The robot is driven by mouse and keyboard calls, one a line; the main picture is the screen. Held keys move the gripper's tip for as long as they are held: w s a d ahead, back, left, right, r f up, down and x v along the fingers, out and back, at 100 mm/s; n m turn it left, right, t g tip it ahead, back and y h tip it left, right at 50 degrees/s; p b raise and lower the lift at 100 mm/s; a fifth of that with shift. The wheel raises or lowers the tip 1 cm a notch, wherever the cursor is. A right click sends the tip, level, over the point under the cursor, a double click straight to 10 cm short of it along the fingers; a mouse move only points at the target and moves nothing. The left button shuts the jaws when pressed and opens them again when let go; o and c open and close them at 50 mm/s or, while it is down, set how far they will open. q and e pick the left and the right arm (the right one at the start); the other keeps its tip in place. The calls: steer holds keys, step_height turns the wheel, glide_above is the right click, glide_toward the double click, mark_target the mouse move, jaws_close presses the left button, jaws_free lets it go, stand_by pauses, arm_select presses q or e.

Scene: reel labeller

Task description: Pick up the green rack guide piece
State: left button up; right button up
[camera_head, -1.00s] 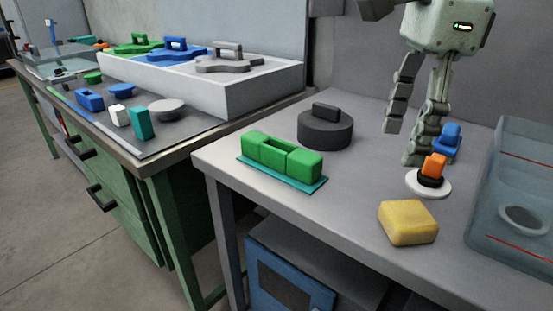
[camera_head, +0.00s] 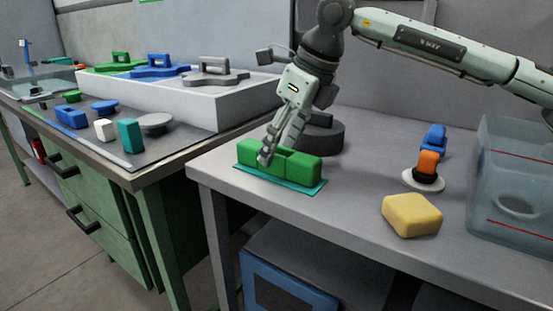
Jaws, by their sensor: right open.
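The green rack guide piece (camera_head: 300,167) is a blocky green part with a recess in its middle. It lies on a thin teal base (camera_head: 285,182) near the left front edge of the grey table. My right gripper (camera_head: 268,155) is open, pointing down over the left part of the green piece. Its fingers cover some of the piece, and whether they touch it I cannot tell. My left gripper is not in view.
A dark round weight (camera_head: 323,136) stands close behind the gripper. A yellow sponge (camera_head: 412,214), an orange-and-black item on a white disc (camera_head: 427,168), a blue part (camera_head: 434,140) and a translucent bin (camera_head: 510,235) stand to the right.

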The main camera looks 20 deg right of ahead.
steer(key=shift+f, duration=0.2)
jaws_close()
stand_by(0.3)
steer(key=shift+r, duration=0.1)
